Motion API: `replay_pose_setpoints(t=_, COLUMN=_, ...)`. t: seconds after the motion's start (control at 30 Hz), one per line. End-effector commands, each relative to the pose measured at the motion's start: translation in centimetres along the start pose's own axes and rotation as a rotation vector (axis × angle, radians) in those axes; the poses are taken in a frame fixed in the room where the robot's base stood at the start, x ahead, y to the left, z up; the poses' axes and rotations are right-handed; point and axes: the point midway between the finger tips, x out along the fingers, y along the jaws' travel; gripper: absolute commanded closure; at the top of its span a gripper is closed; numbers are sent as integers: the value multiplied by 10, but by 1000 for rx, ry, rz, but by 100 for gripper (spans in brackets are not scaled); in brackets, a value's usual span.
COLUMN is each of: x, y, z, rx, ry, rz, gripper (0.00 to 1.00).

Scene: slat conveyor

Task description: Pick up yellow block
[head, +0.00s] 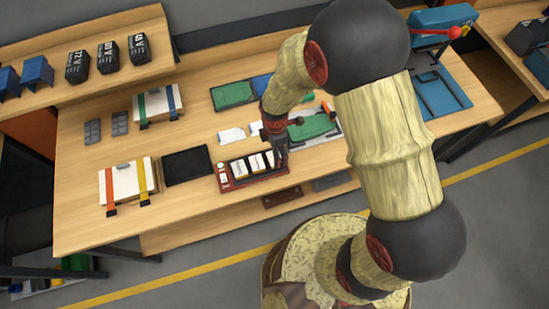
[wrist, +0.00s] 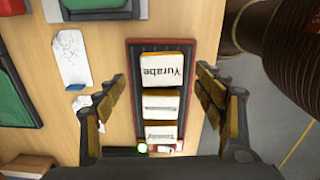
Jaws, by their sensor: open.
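Several small blocks with white, lettered top faces and yellowish sides sit in a row in a red-rimmed tray (head: 224,183). In the wrist view they are the block marked "Yurabe" (wrist: 168,72), a middle block (wrist: 160,104) and a lower block (wrist: 160,134). The head view shows the left block (head: 239,169) of the row. No block is plainly yellow all over. My gripper (wrist: 160,88) is open and empty, its fingers on either side of the tray as the wrist view sees it. In the head view my gripper (head: 277,150) hangs over the tray's right end and partly hides it.
A black tray (head: 187,166) lies left of the red tray. White papers (head: 232,135) and green items (head: 233,94) lie behind it. Strapped boxes (head: 127,182) stand at the left. A blue frame (head: 440,92) stands at the right. Bare tabletop (head: 75,160) shows at the left.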

Motion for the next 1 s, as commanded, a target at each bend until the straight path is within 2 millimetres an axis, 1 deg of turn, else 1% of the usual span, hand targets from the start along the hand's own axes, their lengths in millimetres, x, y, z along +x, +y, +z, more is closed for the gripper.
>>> replay_pose_setpoints(t=0.2, x=32, y=-3, z=2, rx=1, ry=0, rz=-4, gripper=30)
replay_pose_setpoints(t=0.33, x=42, y=-2, z=2, rx=1, ry=0, rz=-2, gripper=30)
replay_pose_setpoints(t=0.6, x=44, y=-2, z=2, rx=1, ry=0, rz=-1, gripper=31)
replay_pose_setpoints(t=1.0, x=44, y=-2, z=2, rx=2, ry=0, rz=-1, gripper=54)
